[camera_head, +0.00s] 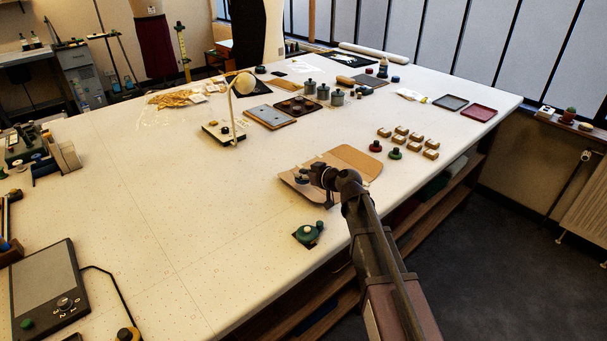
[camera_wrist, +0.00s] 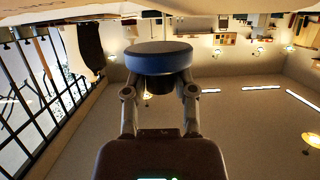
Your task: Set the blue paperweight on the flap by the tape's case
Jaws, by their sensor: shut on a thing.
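The blue paperweight (camera_wrist: 158,58) is a round disc with a blue band and a dark top. In the wrist view, my gripper (camera_wrist: 157,88) is shut on its dark knob. In the head view, the paperweight (camera_head: 301,174) is small and partly hidden by my gripper (camera_head: 316,174), over the left part of an open brown cardboard folder (camera_head: 358,157). The folder's left flap (camera_head: 299,190) lies near the table's front edge. I cannot tell whether the paperweight touches it. A green, rounded tape case (camera_head: 308,234) sits on a dark square in front of the flap.
A red weight (camera_head: 375,146) and a green weight (camera_head: 395,154) stand right of the folder, beside several small boxes (camera_head: 415,137). A lamp (camera_head: 236,110) stands behind to the left. The table (camera_head: 190,190) is clear left of the folder.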

